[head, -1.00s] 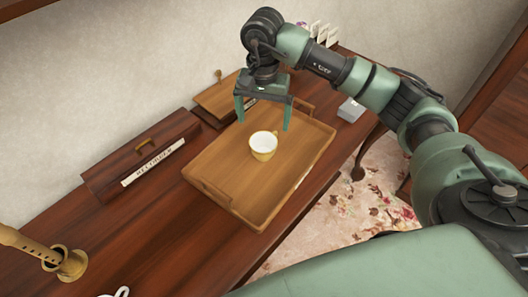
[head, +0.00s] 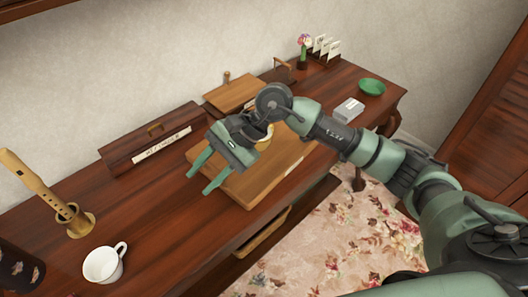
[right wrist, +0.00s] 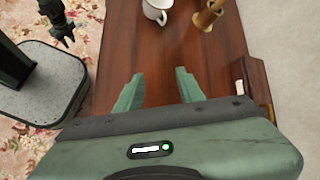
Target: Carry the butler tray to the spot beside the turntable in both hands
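The wooden butler tray (head: 250,188) lies flat on the dark wooden table, partly hidden behind my right wrist. A yellowish cup (head: 266,136) stands in it, mostly hidden by my right arm. My right gripper (head: 198,184) is open and empty over the tray's left end, its fingers pointing left. In the right wrist view its fingers (right wrist: 159,90) are apart with only table top between them. A dark gripper-like part, probably my left gripper (right wrist: 62,28), hangs over the rug at upper left; its finger state is unclear. I see no turntable.
A white mug (head: 103,265) and a recorder on a stand (head: 78,222) are on the table's left. A long dark box (head: 150,140) with a label lies behind the tray. A small white box (head: 348,109) and a green dish (head: 372,87) are on the right.

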